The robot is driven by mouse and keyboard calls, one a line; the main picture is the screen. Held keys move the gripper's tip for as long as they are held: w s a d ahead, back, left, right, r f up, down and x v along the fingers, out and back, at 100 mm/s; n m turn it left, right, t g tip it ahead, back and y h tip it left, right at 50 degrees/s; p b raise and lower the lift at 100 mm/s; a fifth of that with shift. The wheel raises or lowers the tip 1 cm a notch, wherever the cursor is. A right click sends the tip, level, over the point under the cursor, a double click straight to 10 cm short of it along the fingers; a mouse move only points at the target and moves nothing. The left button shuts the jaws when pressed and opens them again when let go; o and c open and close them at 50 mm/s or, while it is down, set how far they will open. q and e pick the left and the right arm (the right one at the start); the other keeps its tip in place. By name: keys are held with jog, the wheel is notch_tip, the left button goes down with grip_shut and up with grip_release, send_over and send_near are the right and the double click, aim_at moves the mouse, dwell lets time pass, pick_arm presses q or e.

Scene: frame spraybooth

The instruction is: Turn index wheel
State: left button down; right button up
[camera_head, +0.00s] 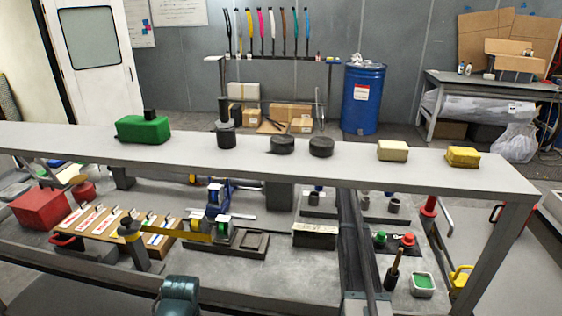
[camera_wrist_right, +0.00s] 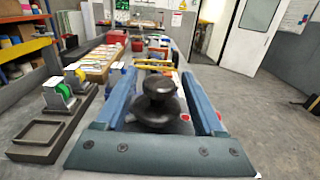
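In the right wrist view, my right gripper (camera_wrist_right: 157,73) has its two blue fingers spread wide. A black stepped round knob (camera_wrist_right: 158,103) shows between them, in front of the dark green palm. I cannot tell whether the knob touches the fingers, or whether it is the index wheel. In the head view, no part is clearly an index wheel. A teal rounded part of my arm (camera_head: 178,296) shows at the bottom edge. My left gripper is not seen.
A long grey shelf (camera_head: 360,170) crosses above the bench, carrying a green block (camera_head: 143,130), black round parts and yellow blocks. Below are tape dispensers (camera_head: 222,229), a dark tray (camera_head: 241,243), a red box (camera_head: 41,207) and a labelled board. The bench's front middle is bare.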

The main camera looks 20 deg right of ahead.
jog(key=shift+d, duration=0.1)
jog(key=v, duration=1.3)
jog(key=shift+d, duration=0.3)
jog(key=shift+s, duration=0.15)
